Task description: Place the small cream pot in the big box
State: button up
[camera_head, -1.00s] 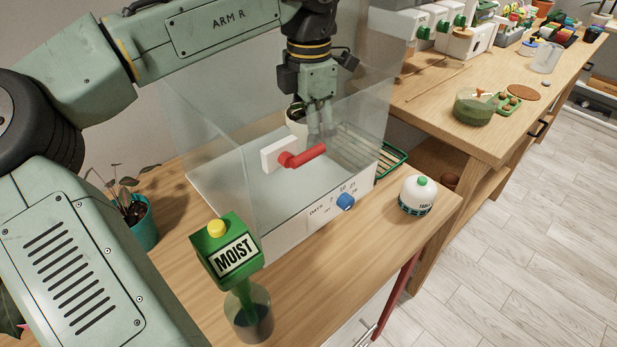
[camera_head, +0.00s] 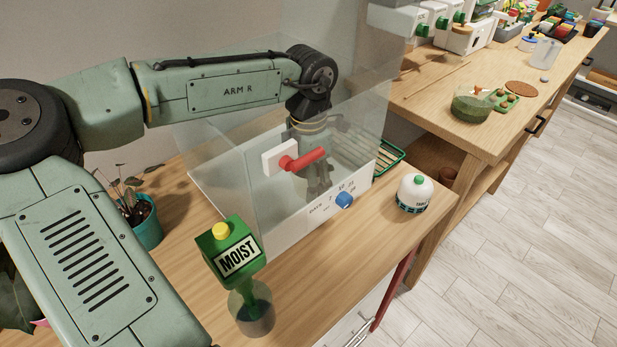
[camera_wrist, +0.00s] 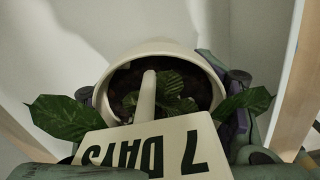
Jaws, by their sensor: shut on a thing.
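The small cream pot (camera_wrist: 160,48) is in the wrist view, with dark soil, green leaves and a tag reading "7 DAYS". My gripper (camera_head: 318,186) is shut on it; dark finger parts show at both sides of the pot in the wrist view. The big box (camera_head: 290,232) is clear-walled, with a pale base, a blue dial and a red handle on a white block. In the head view my gripper points down inside the box, seen through its front wall. The pot is not clearly visible there, so its contact with the box floor cannot be told.
A teal pot plant (camera_head: 147,222) is at the left. A green rack (camera_head: 388,158) lies behind the box's right side.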

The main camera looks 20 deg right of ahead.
jog(key=shift+f, duration=0.1)
jog(key=o, duration=1.4)
jog(key=shift+o, duration=0.2)
notch_tip(320, 180, up, 12)
jog(key=shift+r+b, duration=0.15)
jog(key=shift+b, duration=0.9)
